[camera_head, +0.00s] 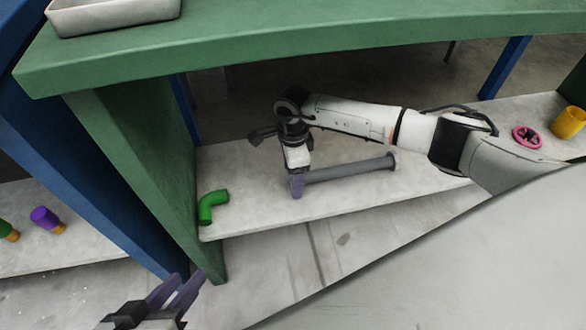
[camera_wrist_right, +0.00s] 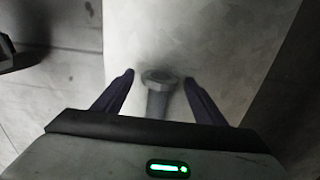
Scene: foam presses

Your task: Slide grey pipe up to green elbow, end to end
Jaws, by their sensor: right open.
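The grey pipe (camera_head: 350,169) lies on the pale low shelf, with a flange at its right end. The green elbow (camera_head: 212,205) lies on the same shelf, to the left of the pipe and apart from it. My right gripper (camera_head: 297,188) is at the pipe's left end, pointing down, and hides that end in the head view. In the right wrist view, a round flanged end of the pipe (camera_wrist_right: 158,92) shows between the open purple fingers (camera_wrist_right: 160,76), with gaps on both sides. My left gripper (camera_head: 188,280) is open and empty at the lower left, off the shelf.
The low shelf (camera_head: 430,186) runs under a green tabletop (camera_head: 300,50) with green and blue supports. A yellow cup (camera_head: 569,122) and pink handwheel (camera_head: 526,137) stand at the right. A purple piece (camera_head: 45,217) lies on another shelf at the left.

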